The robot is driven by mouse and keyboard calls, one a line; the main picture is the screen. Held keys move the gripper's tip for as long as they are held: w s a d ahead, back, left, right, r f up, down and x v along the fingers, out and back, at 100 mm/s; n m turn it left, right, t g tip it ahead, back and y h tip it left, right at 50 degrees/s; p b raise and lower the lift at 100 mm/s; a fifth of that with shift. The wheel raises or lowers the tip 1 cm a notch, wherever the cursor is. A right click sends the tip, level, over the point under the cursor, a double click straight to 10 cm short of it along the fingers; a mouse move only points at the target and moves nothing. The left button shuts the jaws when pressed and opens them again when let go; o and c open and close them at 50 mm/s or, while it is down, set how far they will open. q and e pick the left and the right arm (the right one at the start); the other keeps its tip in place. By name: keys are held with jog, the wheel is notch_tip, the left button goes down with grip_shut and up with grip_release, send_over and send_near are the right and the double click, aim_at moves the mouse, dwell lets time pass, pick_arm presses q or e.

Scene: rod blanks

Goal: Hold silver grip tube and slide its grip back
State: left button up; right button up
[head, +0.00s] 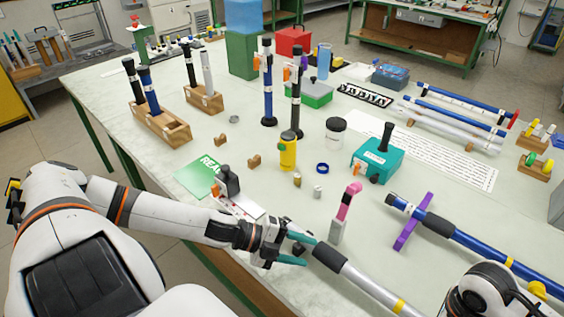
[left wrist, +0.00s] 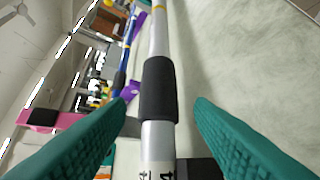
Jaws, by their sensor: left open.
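The silver grip tube (head: 358,279) lies at the front right of the table with a yellow band and a black grip (head: 330,257) near its left end. My left gripper (head: 311,251) is at that end, its teal fingers open. In the left wrist view the silver tube (left wrist: 158,133) runs lengthwise between the two open fingers (left wrist: 160,103), with gaps on both sides. The black grip (left wrist: 159,88) lies just beyond the fingertips, and a marked stretch of tube shows nearer the camera. My right gripper is out of view; only part of that arm shows.
A blue tube with a black grip (head: 470,245) lies behind the silver one, across a purple support (head: 414,222). A pink-topped support (head: 347,205) stands close behind my left gripper. A teal box (head: 372,163) and yellow cylinder (head: 288,152) stand farther back.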

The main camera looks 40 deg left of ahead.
pick_arm(q)
jog(key=v, duration=0.3)
jog(key=shift+s+a+f, duration=0.1)
jog(key=shift+s+a, duration=0.05)
jog(key=shift+s, duration=0.05)
jog(key=shift+s+a+r, duration=0.35)
jog(key=shift+a, duration=0.15)
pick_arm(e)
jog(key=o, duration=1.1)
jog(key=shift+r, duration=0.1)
